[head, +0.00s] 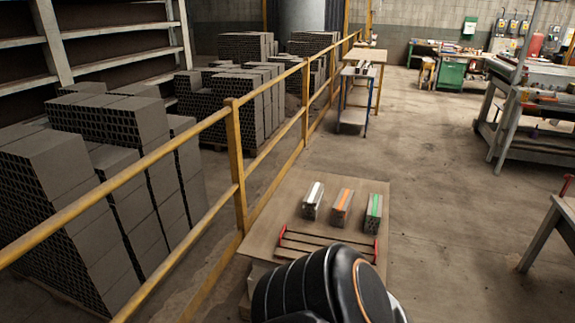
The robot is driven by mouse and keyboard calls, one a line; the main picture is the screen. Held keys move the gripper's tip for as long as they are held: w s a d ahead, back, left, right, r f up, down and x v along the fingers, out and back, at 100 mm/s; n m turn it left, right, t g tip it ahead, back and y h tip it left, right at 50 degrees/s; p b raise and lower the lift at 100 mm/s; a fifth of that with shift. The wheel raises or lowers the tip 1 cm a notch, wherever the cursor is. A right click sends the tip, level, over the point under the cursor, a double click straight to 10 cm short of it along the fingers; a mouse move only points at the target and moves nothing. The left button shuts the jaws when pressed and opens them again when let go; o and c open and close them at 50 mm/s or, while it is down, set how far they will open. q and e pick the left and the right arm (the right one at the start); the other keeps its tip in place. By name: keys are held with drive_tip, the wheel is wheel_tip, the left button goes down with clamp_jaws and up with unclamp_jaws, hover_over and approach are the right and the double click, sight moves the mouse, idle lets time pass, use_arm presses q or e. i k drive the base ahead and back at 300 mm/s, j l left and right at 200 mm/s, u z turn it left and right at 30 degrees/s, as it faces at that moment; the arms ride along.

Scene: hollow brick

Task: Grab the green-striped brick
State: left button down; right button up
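The green-striped brick (374,212) lies on a low wooden table (300,187) in the head view. It is grey with a green stripe along its top and is the rightmost of three striped bricks. An orange-striped brick (341,208) lies in the middle and a white-striped brick (313,200) at the left. They lie side by side with gaps between them, and nothing touches the green-striped one. A black rounded part of my arm fills the bottom centre and hides the near part of the table. Neither gripper's fingers show.
A red-ended rack or frame (326,240) lies on the table in front of the bricks. A yellow railing (237,165) runs along the table's left side, with stacks of hollow bricks (85,190) behind it. Open floor (450,220) lies to the right, before a workbench edge (545,235).

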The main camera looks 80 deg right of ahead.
sight(373, 217)
drive_tip(key=z, duration=3.25)
drive_tip(key=u, duration=0.85)
drive_tip(key=i+l+u, duration=0.1)
drive_tip(key=l+u, duration=0.25)
drive_tip(key=u, duration=0.15)
drive_tip(key=l+u, duration=0.75)
drive_tip(key=l, duration=0.3)
drive_tip(key=k+l+u, duration=0.1)
drive_tip(key=l+u, duration=0.2)
drive_tip(key=l, duration=0.3)
drive_tip(key=k+l+u, duration=0.1)
drive_tip(key=l+u, duration=0.15)
drive_tip(key=l, duration=0.35)
drive_tip(key=k+l, duration=0.1)
drive_tip(key=l, duration=0.2)
drive_tip(key=k+l+u, duration=0.1)
drive_tip(key=l, duration=0.2)
drive_tip(key=k+l, duration=0.1)
drive_tip(key=l, duration=0.2)
